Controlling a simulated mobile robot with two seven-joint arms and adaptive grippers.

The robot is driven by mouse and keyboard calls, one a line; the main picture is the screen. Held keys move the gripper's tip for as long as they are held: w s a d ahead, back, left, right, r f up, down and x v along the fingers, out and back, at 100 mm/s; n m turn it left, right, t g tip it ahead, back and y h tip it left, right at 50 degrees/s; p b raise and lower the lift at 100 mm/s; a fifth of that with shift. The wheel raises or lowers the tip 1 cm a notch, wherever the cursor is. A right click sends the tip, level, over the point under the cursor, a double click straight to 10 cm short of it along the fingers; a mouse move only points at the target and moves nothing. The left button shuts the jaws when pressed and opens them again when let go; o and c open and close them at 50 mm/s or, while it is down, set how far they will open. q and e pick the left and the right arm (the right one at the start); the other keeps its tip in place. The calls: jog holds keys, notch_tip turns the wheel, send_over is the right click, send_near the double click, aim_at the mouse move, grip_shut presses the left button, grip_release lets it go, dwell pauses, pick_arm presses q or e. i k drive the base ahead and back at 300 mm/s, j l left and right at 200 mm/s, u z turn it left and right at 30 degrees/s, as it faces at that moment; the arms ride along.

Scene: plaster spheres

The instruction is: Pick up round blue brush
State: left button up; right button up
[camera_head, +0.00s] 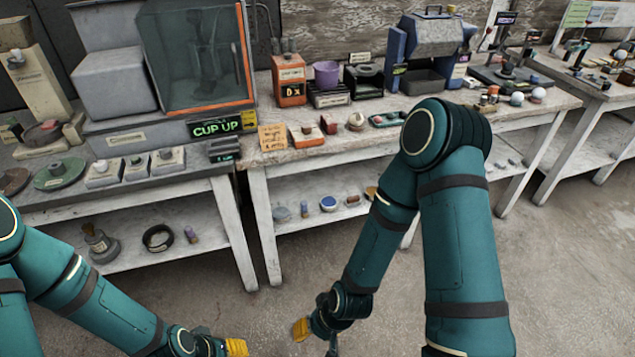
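A small round thing with a blue top and a pale rim (328,203) lies on the lower shelf of the middle table; it may be the round blue brush, but it is too small to be sure. A grey-blue round item (281,213) lies left of it on the same shelf. My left gripper (236,347), with yellow tips, is low at the bottom edge, partly cut off. My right gripper (301,329), also yellow-tipped, is low in front of the middle table, below the shelf in the picture. Neither is touching the shelf items. Their finger openings are not clear.
The middle table's lower shelf (299,190) sits beneath a crowded top. Table legs (265,230) stand at its front. The concrete floor ahead is clear.

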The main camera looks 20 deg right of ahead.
aim_at(304, 204)
jog(key=i+l, duration=0.25)
jog(key=l, duration=0.15)
jog(key=i+l, duration=0.25)
jog(key=l, duration=0.15)
jog(key=i+l, duration=0.25)
jog(key=l, duration=0.2)
jog(key=i+l, duration=0.25)
jog(key=l, duration=0.15)
